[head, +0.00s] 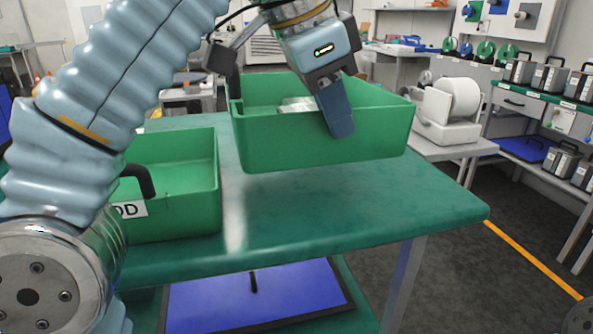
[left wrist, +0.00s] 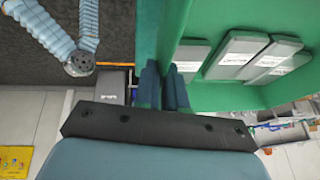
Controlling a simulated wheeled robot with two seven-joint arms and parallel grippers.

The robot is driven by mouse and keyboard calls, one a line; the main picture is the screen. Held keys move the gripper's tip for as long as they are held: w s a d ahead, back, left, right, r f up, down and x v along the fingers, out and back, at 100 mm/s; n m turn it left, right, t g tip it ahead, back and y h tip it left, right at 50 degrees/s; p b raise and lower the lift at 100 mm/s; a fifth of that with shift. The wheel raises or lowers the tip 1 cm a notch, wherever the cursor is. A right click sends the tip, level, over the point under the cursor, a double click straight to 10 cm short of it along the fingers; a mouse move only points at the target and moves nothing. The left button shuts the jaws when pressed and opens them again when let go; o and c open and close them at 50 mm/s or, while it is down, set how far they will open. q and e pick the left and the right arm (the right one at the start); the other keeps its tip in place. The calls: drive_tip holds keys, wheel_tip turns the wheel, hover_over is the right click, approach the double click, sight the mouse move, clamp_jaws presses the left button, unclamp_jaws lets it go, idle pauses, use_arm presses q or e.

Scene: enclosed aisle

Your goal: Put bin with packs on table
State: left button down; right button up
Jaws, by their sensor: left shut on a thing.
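A green bin (head: 320,143) with pale packs (head: 297,104) inside is over the green table (head: 340,215). My left gripper (head: 338,110) is shut on the bin's near wall, one finger outside it. In the left wrist view the fingers (left wrist: 163,88) pinch the green wall (left wrist: 172,35), and several grey-white packs (left wrist: 240,52) lie flat inside the bin (left wrist: 220,18). The bin looks level; I cannot tell whether its base touches the table. My right gripper is not in view.
A second green bin (head: 180,205) with a black handle and a white label stands on the table's left part. The table's front right is bare. A blue panel (head: 255,292) lies below. A white machine (head: 450,110) and a shelf of metal boxes (head: 548,78) stand right.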

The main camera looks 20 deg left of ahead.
sight(267, 140)
use_arm(q)
wheel_tip(267, 140, down, 9)
drive_tip(key=shift+f, duration=0.15)
drive_tip(key=c, duration=1.2)
unclamp_jaws()
drive_tip(key=shift+s, duration=0.1)
drive_tip(key=v, duration=1.2)
